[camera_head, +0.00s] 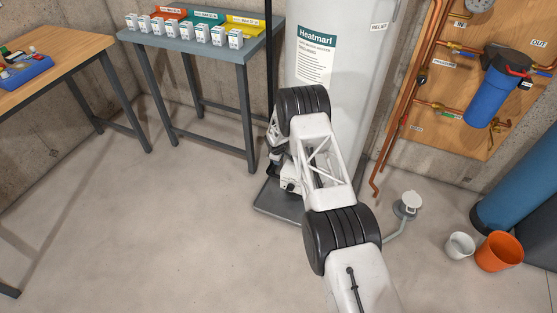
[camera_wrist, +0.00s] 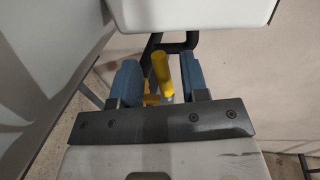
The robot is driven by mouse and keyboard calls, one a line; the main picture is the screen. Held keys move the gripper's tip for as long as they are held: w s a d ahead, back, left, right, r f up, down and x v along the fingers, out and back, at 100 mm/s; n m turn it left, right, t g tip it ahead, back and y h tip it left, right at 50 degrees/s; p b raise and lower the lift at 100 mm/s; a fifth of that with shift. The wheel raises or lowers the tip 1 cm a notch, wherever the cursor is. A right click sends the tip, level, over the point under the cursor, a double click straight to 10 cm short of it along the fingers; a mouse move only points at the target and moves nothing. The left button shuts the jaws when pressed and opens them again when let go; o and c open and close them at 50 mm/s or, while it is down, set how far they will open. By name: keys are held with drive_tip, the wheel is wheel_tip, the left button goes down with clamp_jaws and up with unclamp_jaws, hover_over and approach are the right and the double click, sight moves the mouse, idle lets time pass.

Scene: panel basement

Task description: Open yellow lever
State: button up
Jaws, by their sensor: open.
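The yellow lever (camera_wrist: 162,72) shows in the wrist view as a rounded yellow bar, with more yellow at its lower left. It stands between the two blue fingers of my gripper (camera_wrist: 160,78). The fingers are apart, with a visible gap on each side of the lever, so my gripper is open and not closed on it. The lever's base and mount are partly hidden by my gripper. In the head view my arm reaches to the lower front of the white tank (camera_head: 345,50) and hides the lever.
A dark pipe (camera_wrist: 180,46) and a white rounded body (camera_wrist: 195,12) lie just beyond the fingers. The tank stands on a grey base (camera_head: 275,205). A floor drain (camera_head: 408,207), a white bucket (camera_head: 460,245) and an orange bucket (camera_head: 499,252) stand to the right. Floor on the left is clear.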

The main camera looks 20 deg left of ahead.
clamp_jaws()
